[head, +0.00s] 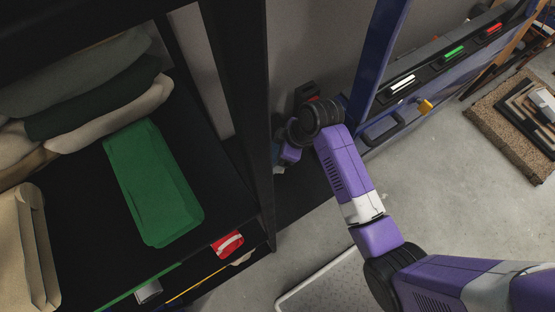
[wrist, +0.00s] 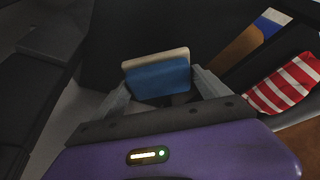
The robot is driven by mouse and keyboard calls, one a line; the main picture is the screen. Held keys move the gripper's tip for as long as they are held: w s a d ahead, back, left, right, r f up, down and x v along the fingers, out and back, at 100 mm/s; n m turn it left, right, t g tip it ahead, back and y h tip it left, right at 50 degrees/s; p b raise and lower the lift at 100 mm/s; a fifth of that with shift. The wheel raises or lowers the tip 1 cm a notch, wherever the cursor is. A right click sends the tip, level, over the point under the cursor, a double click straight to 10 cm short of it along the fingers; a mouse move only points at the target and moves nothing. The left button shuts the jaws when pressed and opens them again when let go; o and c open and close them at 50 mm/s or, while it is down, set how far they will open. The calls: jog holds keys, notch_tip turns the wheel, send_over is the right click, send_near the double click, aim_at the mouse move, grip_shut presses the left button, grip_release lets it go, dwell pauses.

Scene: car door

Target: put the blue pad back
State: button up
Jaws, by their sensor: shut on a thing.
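The blue pad (wrist: 158,80) shows in the wrist view as a small block, blue on the near side with a pale beige layer along its top. My gripper (wrist: 161,88) is shut on it, with one grey finger at each side. In the head view my gripper (head: 285,155) is down beside the black shelf post, partly hidden by it. I cannot make out the pad there.
The black post (head: 245,105) stands close to my gripper. A green folded cloth (head: 150,185) lies on the shelf's upper board. In the wrist view, a red-and-white striped thing (wrist: 285,85) is at the right.

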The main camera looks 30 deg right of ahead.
jog(key=shift+f, duration=2.7)
jog(key=shift+f+b, duration=0.1)
jog(key=shift+b, duration=0.2)
jog(key=o, duration=1)
jog(key=shift+o, duration=0.2)
